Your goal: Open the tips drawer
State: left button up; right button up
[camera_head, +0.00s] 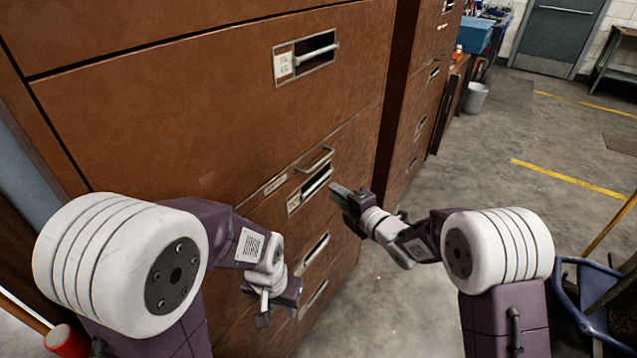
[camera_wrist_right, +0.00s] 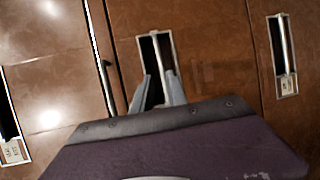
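The brown cabinet (camera_head: 200,110) fills the left and middle of the head view, with stacked drawers that look closed. A bar handle (camera_head: 315,160) sits above a recessed pull with a small label (camera_head: 293,203); the label text is too small to read, so I cannot tell which drawer is the tips drawer. My right gripper (camera_head: 340,193) is just right of that recessed pull. In the right wrist view its two fingers (camera_wrist_right: 158,92) are apart, with a recessed pull (camera_wrist_right: 157,55) ahead between them. My left gripper (camera_head: 264,308) hangs low before the cabinet; its finger opening is unclear.
A higher drawer has a recessed pull (camera_head: 316,52), and lower drawers have similar pulls (camera_head: 316,250). Another cabinet (camera_head: 410,110) stands further back. A blue chair-like frame (camera_head: 585,300) is at the lower right. The concrete floor (camera_head: 480,150) right of the cabinet is mostly clear.

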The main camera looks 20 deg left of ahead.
aim_at(318, 181)
jog(key=x, duration=0.9)
jog(key=shift+s+a+f, duration=0.1)
jog(key=shift+a+f, duration=0.05)
grip_shut()
dwell(1.2)
